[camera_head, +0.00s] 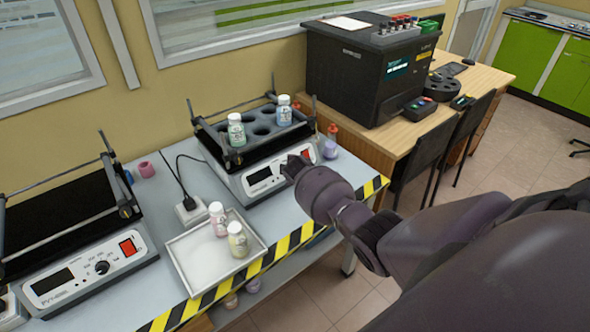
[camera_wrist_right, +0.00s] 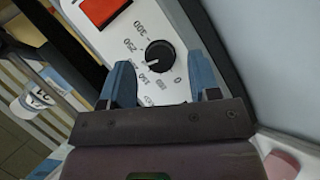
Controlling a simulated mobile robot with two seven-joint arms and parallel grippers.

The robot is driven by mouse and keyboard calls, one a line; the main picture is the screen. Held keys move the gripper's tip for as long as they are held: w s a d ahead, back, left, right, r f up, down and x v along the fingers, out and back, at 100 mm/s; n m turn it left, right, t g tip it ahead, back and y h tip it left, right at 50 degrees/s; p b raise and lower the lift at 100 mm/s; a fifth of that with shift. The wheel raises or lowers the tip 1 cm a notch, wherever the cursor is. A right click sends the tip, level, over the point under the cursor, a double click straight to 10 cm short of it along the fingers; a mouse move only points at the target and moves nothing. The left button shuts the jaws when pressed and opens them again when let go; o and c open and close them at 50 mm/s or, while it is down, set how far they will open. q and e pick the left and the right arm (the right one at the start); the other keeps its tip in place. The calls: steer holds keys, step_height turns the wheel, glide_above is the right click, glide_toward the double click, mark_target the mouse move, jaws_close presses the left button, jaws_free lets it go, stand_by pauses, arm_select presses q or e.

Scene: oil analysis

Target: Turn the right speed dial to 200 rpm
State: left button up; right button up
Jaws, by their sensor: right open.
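The right speed dial is a round black knob (camera_wrist_right: 160,55) on the white front panel of the right shaker (camera_wrist_right: 110,42), with printed numbers around it. I cannot surely read its setting. My right gripper (camera_wrist_right: 158,68) is open, its two blue fingers on either side below the knob in the right wrist view, apparently apart from it. In the head view my right gripper (camera_head: 290,165) is at the right shaker's panel (camera_head: 262,178) and hides the dial. A red switch (camera_head: 307,154) and a dark display (camera_head: 260,176) flank it. My left gripper is not in view.
The right shaker's rack (camera_head: 262,122) holds two capped bottles. A white tray (camera_head: 190,254) with two bottles stands in front. A second shaker (camera_head: 80,272) is at left. A striped edge (camera_head: 285,245) bounds the table. A black machine (camera_head: 365,65) stands on the desk behind right.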

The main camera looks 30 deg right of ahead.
steer(key=p+v, duration=0.2)
steer(key=v, duration=0.8)
steer(key=shift+p, duration=0.3)
steer(key=shift+w, duration=0.15)
